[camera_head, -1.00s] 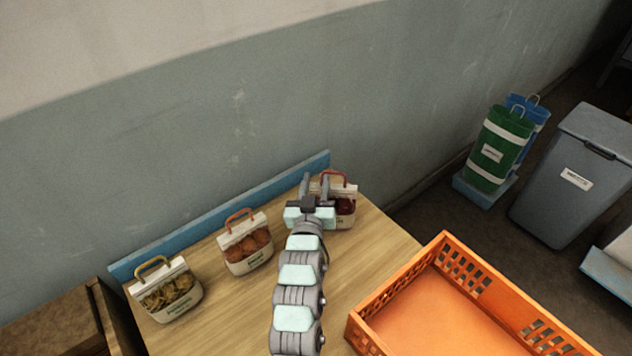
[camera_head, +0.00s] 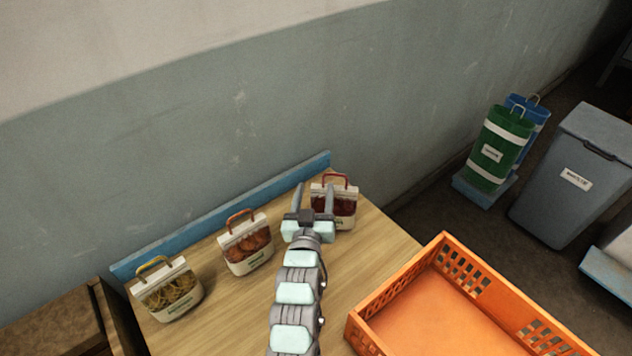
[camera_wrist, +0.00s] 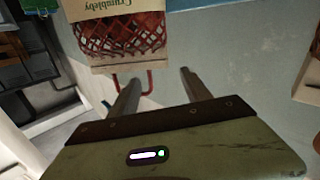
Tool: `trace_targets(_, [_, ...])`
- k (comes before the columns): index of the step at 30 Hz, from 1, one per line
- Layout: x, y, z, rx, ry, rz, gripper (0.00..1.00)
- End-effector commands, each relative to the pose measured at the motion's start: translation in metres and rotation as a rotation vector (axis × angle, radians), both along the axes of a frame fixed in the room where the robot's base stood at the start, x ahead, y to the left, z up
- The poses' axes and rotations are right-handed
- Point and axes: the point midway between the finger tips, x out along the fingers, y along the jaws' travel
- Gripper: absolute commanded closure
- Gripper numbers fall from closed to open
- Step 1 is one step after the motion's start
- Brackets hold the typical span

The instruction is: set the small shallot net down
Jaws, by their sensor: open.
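A small bag with a red handle and dark red contents behind netting (camera_head: 345,208) stands upright at the far right end of the wooden table; it looks like the shallot net. In the wrist view its red mesh (camera_wrist: 120,35) and printed label show, with the red handle near my fingers. My gripper (camera_head: 314,196) is open, its fingers apart, just left of and partly in front of this bag. Nothing is held between the fingers. The bag's lower left part is hidden behind my gripper in the head view.
An orange crate (camera_head: 440,262) lies at right. The table's middle is clear. Bins stand beyond on the floor.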

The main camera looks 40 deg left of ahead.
Motion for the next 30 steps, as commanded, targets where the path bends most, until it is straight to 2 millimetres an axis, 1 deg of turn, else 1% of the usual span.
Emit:
trace_targets(1, [-0.008,-0.007,0.001,-0.001,0.001,0.0,0.44])
trace_targets(6, [-0.033,-0.026,0.001,0.0,0.0,0.001,0.44])
trace_targets(9, [-0.046,-0.036,0.002,0.001,0.0,0.001,0.44])
trace_targets(13, [-0.057,-0.045,0.001,0.001,0.0,0.001,0.44])
trace_targets(19, [-0.066,-0.052,0.0,0.001,0.0,0.001,0.44])
trace_targets(28, [-0.066,-0.052,0.001,0.001,-0.001,0.0,0.44])
trace_targets(30, [-0.065,-0.053,0.004,0.004,-0.004,-0.002,0.44])
